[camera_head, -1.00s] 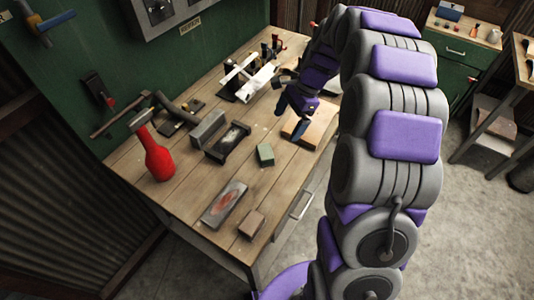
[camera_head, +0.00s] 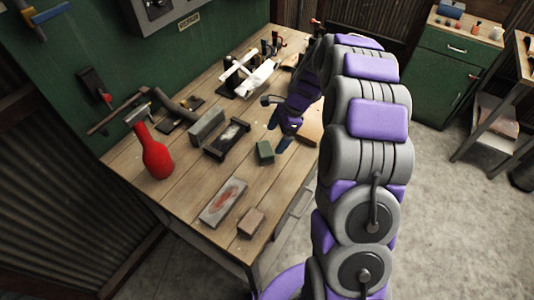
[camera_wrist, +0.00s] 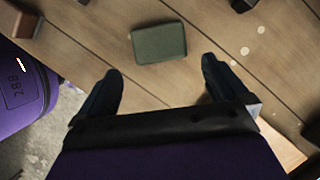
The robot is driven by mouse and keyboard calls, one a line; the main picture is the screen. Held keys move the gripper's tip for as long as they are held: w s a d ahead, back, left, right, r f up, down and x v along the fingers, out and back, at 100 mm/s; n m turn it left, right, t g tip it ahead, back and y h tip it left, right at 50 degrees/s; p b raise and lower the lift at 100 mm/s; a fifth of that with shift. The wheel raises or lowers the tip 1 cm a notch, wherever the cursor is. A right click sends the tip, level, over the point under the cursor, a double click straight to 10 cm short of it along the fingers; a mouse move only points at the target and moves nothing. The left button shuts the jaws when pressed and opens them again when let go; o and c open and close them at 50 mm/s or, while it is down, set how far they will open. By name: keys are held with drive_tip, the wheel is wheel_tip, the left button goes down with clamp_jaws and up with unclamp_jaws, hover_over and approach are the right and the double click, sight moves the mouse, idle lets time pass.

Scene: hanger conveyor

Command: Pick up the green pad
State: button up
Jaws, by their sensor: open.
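The green pad (camera_head: 265,152) is a small block lying on the wooden workbench, right of the middle of its top. In the wrist view the green pad (camera_wrist: 159,43) lies flat beyond my fingertips, roughly centred between them. My gripper (camera_head: 277,138) is above the bench just right of the pad, with its fingers pointing down. In the wrist view my gripper (camera_wrist: 162,72) has its two dark fingers spread apart with nothing between them. The pad appears clear of both fingers.
On the workbench (camera_head: 180,187) stand a red bottle (camera_head: 157,158), a dark tray-like holder (camera_head: 227,140), a grey block (camera_head: 207,126), a stained flat stone (camera_head: 223,201) and a small brown block (camera_head: 251,221). A white model plane (camera_head: 250,77) is at the back. Bare planks surround the pad.

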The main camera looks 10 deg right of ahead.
sight(266, 148)
drive_tip(key=a+f, duration=0.2)
drive_tip(key=f, duration=0.1)
drive_tip(key=shift+a+b, duration=0.25)
drive_tip(key=shift+b, duration=0.1)
drive_tip(key=shift+b+x, duration=0.75)
drive_tip(key=shift+x, duration=1.2)
drive_tip(key=shift+c, duration=0.3)
drive_tip(key=shift+a, duration=0.15)
drive_tip(key=c, duration=0.3)
drive_tip(key=shift+d, duration=0.2)
drive_tip(key=c, duration=0.6)
drive_tip(key=shift+r, duration=0.1)
